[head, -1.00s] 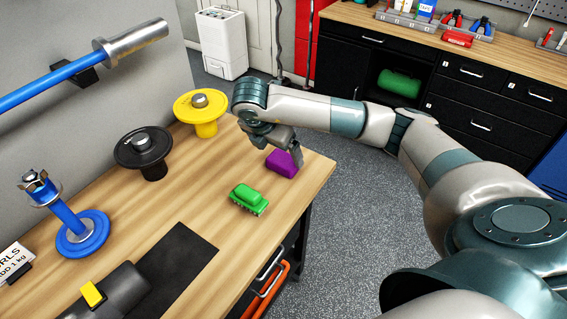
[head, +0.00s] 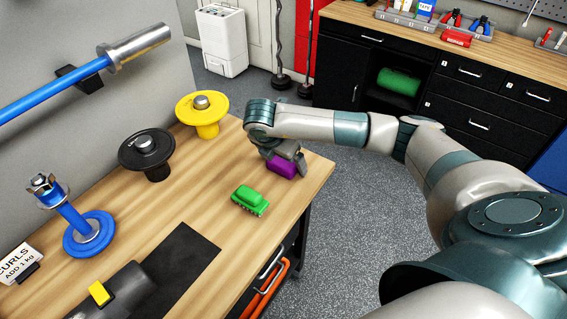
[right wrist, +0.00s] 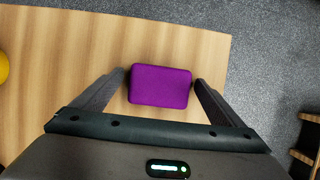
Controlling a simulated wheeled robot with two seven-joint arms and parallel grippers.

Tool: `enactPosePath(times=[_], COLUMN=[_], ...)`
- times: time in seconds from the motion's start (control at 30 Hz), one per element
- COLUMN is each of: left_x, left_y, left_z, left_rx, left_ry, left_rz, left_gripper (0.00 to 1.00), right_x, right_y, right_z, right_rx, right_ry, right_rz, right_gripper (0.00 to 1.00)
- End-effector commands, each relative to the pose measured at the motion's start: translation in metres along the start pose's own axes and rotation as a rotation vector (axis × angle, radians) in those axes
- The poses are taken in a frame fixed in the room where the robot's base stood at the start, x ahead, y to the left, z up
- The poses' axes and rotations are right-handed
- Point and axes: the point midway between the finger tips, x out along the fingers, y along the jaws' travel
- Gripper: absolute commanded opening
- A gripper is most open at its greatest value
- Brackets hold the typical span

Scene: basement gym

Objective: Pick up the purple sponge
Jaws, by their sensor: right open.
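The purple sponge (head: 281,168) lies on the wooden table near its far right corner. In the right wrist view the sponge (right wrist: 160,86) sits between the two fingers of my right gripper (right wrist: 162,84), with a small gap on the right side; contact on the left is hard to tell. My right gripper (head: 285,160) is open and low over the sponge, hiding part of its top in the head view. My left gripper is not in view.
A green brush-like object (head: 249,200) lies on the table (head: 200,215) just in front of the sponge. Yellow (head: 203,113), black (head: 146,152) and blue (head: 90,235) weight-plate stands line the wall side. The table's right edge is close to the sponge.

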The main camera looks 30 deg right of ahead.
Motion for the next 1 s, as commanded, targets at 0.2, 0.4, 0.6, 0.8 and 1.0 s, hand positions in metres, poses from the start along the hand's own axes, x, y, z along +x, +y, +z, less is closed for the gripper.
enactPosePath(times=[0.2, 0.4, 0.6, 0.8, 1.0], left_x=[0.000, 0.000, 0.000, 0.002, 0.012], left_y=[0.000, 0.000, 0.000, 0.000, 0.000], left_z=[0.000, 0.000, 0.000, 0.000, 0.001], left_rx=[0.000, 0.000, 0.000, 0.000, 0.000], left_ry=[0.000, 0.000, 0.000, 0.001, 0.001], left_rz=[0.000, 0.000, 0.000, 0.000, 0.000], left_gripper=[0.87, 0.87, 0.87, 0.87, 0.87], right_x=[0.000, 0.000, -0.001, -0.002, -0.015], right_y=[0.000, 0.000, 0.000, 0.001, 0.001], right_z=[0.000, 0.000, 0.000, 0.001, 0.006], right_rx=[0.000, 0.000, 0.000, 0.000, 0.001], right_ry=[0.000, 0.000, 0.000, 0.000, 0.000], right_rz=[0.000, 0.000, 0.000, 0.001, 0.004], right_gripper=[0.92, 0.52, 0.48, 0.48, 0.48])
